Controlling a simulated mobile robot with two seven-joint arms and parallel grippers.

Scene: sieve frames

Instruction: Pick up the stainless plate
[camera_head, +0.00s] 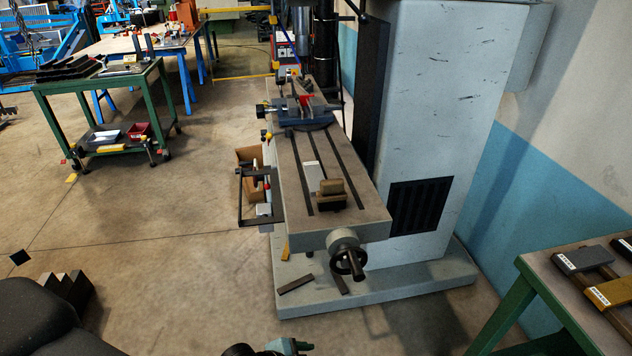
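A grey plate (583,261) with a white label lies on the green-edged table (545,285) at the right. A brass-coloured plate (611,292) with a label lies nearer on the same table. The label text is too small to read, so I cannot confirm which is stainless. A small pale silver plate (311,175) also lies on the milling machine's bed (345,219), beside a brownish block (331,190). Neither of my grippers can be made out in the head view.
The large grey milling machine (440,110) stands in the centre, with a handwheel (348,262) at its front and a blue vise (300,112) on its bed. A green cart (104,93) stands at the left. The floor left of the machine is mostly open.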

